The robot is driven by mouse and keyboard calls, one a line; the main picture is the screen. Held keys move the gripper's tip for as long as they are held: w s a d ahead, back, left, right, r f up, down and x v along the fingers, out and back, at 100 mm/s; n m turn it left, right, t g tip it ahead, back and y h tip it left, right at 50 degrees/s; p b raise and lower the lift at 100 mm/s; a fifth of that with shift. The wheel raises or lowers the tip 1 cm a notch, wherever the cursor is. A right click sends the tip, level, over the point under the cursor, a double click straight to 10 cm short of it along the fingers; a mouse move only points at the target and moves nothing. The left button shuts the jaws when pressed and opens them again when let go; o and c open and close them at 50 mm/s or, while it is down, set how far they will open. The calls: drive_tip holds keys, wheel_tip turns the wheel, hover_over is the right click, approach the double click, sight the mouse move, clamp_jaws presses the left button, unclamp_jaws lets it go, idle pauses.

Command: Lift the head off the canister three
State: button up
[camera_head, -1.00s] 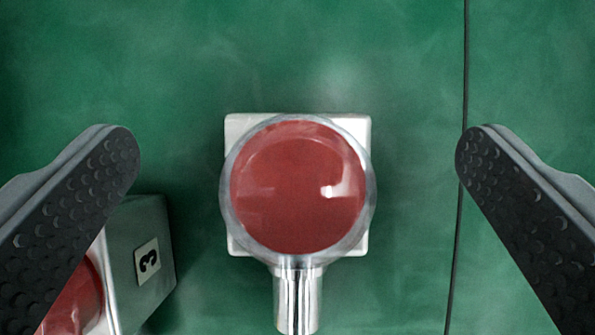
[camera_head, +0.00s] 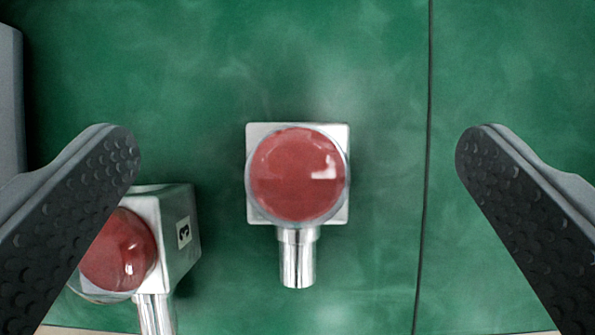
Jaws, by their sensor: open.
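My gripper (camera_head: 298,160) is open and empty, with a dark studded finger at each side of the view. Canister three (camera_head: 175,235) is at the lower left, a pale box with a "3" label on its right side. Its round red head (camera_head: 118,250) has a clear rim and a chrome spout pointing down the picture. My left finger covers part of this head. A second canister (camera_head: 334,212) sits mid-view between the fingers, with a red head (camera_head: 297,173) and a chrome spout (camera_head: 297,258). Its label is not visible. The fingers touch neither canister.
The green surface (camera_head: 350,60) is clear above and to the right of the canisters. A thin dark line (camera_head: 428,150) runs down it at the right. A grey edge (camera_head: 10,100) shows at the upper left. A pale border runs along the bottom.

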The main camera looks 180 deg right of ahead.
drive_tip(key=shift+r, duration=1.65)
drive_tip(key=s+r+t, duration=0.5)
drive_tip(key=s+r, duration=0.9)
drive_tip(key=s, duration=0.4)
drive_tip(key=s+r+t, duration=0.2)
drive_tip(key=s, duration=0.8)
drive_tip(key=s+r+t, duration=0.3)
drive_tip(key=s, duration=0.6)
drive_tip(key=shift+s+t, duration=0.3)
drive_tip(key=shift+s, duration=0.1)
